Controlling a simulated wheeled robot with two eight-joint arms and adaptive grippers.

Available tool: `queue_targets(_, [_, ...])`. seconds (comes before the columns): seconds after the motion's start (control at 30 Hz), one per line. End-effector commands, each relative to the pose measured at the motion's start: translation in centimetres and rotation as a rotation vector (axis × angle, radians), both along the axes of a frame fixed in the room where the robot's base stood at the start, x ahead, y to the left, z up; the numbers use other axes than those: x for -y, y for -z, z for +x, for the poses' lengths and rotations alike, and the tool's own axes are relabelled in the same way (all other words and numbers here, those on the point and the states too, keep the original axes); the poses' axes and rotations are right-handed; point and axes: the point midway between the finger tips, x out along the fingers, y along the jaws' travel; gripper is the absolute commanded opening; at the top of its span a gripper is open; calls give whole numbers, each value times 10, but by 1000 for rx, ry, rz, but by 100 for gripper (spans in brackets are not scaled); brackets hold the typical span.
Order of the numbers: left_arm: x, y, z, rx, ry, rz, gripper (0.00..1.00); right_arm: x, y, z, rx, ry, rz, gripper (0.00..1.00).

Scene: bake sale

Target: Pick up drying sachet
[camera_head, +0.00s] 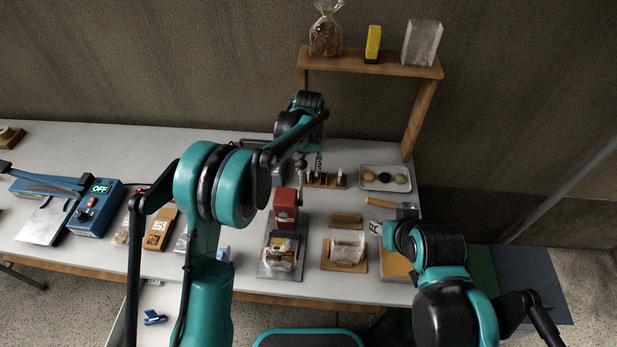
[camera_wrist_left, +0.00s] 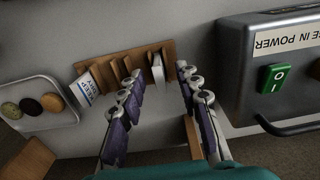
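A wooden slotted rack (camera_wrist_left: 122,75) stands on the table, also visible in the head view (camera_head: 318,181). A thin white piece, probably the drying sachet (camera_wrist_left: 157,72), stands upright in its right end slot in the left wrist view. A white packet with blue lettering (camera_wrist_left: 88,88) stands at the rack's left end; the text is unreadable. My left gripper (camera_wrist_left: 160,80) is open, with its fingertips on either side of the right end of the rack. I see no contact with the white piece. It also shows above the rack in the head view (camera_head: 310,165).
A grey machine with a green switch (camera_wrist_left: 276,76) stands close to the right in the left wrist view. A tray of round cookies (camera_head: 398,172) lies right of the rack. A red box (camera_head: 286,207) stands in front. A wooden shelf (camera_head: 375,66) rises behind.

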Motion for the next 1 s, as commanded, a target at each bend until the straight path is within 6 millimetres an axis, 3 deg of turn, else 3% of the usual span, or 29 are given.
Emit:
queue_targets(0.1, [0, 12, 0, 0, 0, 0, 34, 0, 6, 0, 0, 0, 0, 40])
queue_targets(0.27, [0, 11, 0, 0, 0, 0, 34, 0, 4, 0, 0, 0, 0, 40])
queue_targets(0.3, [0, 11, 0, 0, 0, 0, 31, 0, 4, 0, 0, 0, 0, 40])
queue_targets(0.43, [0, 11, 0, 0, 0, 0, 0, 0, 4, 0, 0, 0, 0, 40])
queue_targets(0.83, [0, 9, 0, 0, 0, 0, 0, 0, 3, 0, 0, 0, 0, 40])
queue_targets(1.0, [0, -3, 0, 0, 0, 0, 0, 0, -3, 0, 0, 0, 0, 40])
